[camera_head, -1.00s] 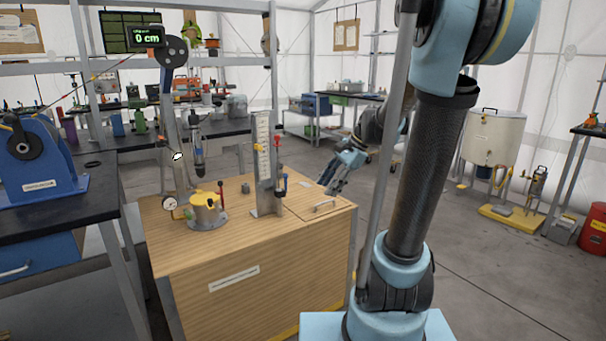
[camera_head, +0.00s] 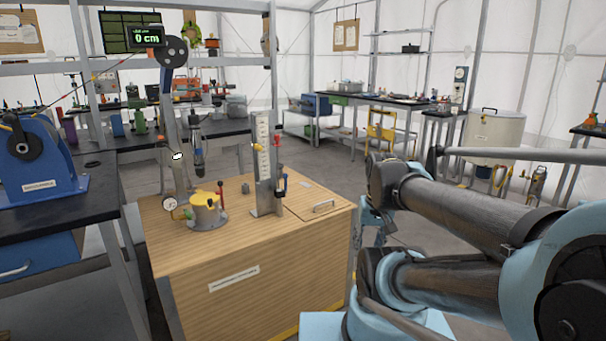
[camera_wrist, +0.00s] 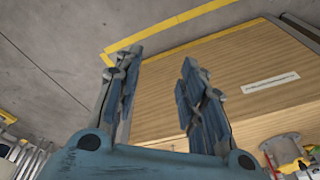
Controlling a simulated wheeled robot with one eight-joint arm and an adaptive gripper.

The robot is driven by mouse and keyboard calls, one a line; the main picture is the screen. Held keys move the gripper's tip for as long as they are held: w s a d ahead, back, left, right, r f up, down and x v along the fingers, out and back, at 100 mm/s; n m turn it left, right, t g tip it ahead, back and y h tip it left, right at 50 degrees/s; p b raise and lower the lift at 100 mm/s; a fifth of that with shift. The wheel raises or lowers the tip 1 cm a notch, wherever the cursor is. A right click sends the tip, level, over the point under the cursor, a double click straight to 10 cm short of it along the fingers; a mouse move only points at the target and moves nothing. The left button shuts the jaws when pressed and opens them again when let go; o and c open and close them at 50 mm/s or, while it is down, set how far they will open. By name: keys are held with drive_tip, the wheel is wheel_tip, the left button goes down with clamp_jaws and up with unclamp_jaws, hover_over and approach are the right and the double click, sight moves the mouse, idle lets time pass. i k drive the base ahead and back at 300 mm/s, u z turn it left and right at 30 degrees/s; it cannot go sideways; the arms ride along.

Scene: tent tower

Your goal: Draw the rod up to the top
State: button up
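A dark grey and silver cylindrical tool (camera_head: 197,152) hangs upright beside a slanted metal post (camera_head: 172,125) with a black pulley head; I cannot tell for sure whether it is the rod. A small screen (camera_head: 147,37) by the pulley reads 0 cm. Below stands a yellow-topped pot (camera_head: 206,210) with a round gauge (camera_head: 169,203). An upright scale stand (camera_head: 263,165) carries red and blue parts. My gripper (camera_wrist: 160,65) is open and empty in the wrist view, its fingers apart, away from these things. In the head view it is mostly hidden at the cabinet's right side.
The wooden cabinet (camera_head: 240,290) bears the pot and scale stand. A blue winch (camera_head: 38,160) sits on the dark bench at left. Yellow stripes (camera_wrist: 178,20) mark the grey floor in the wrist view. A white drum (camera_head: 494,135) stands at back right.

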sight(276, 138)
drive_tip(key=k, duration=1.2)
drive_tip(key=u, duration=0.3)
drive_tip(key=i, duration=1.55)
drive_tip(key=z, duration=0.3)
